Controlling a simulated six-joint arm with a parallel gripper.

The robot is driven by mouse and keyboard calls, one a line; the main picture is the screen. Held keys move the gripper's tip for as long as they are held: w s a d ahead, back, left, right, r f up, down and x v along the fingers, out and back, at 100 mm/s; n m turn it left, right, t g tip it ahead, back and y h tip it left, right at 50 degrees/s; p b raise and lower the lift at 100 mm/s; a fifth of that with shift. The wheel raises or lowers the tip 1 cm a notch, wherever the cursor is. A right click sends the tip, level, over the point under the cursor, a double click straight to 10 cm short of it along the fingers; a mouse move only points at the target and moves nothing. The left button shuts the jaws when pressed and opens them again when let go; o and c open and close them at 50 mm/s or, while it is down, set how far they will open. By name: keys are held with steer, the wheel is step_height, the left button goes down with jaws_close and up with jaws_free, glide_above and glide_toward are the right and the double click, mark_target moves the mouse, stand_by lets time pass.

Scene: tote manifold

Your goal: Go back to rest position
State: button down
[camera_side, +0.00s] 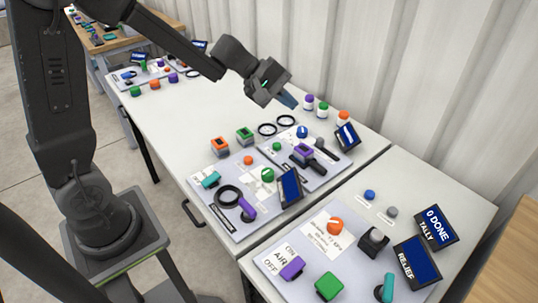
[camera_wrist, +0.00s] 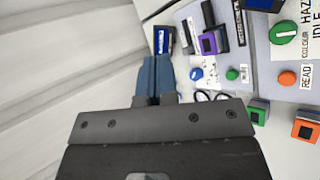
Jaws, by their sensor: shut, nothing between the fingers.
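My gripper (camera_side: 288,101) is raised above the far part of the white table (camera_side: 178,122), near the corrugated wall. Its blue fingers are together with nothing between them. In the wrist view the shut fingers (camera_wrist: 153,70) point toward the edge of a panel, and the dark gripper body fills the lower middle. The fingers appear apart from everything on the table. My arm is stretched out from its base at the left of the side view.
Below are black rings (camera_side: 267,128), several coloured capped pieces (camera_side: 308,103), green (camera_side: 245,135) and orange (camera_side: 219,146) blocks, and panels with knobs and tilted screens (camera_side: 346,136). A nearer table holds a tally screen (camera_side: 437,226). The corrugated wall (camera_side: 420,70) stands close behind.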

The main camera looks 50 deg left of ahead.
steer(key=s+d+r+m+g+y, duration=0.1)
steer(key=s+d+r+m, duration=0.25)
steer(key=s, duration=0.35)
steer(key=s+d+r+m+g+y, duration=0.1)
steer(key=s+d+r+m, duration=0.15)
steer(key=s+m, duration=0.4)
steer(key=s+a+m+y, duration=0.3)
steer(key=s+a+y, duration=0.1)
steer(key=s, duration=0.7)
steer(key=shift+a, duration=0.55)
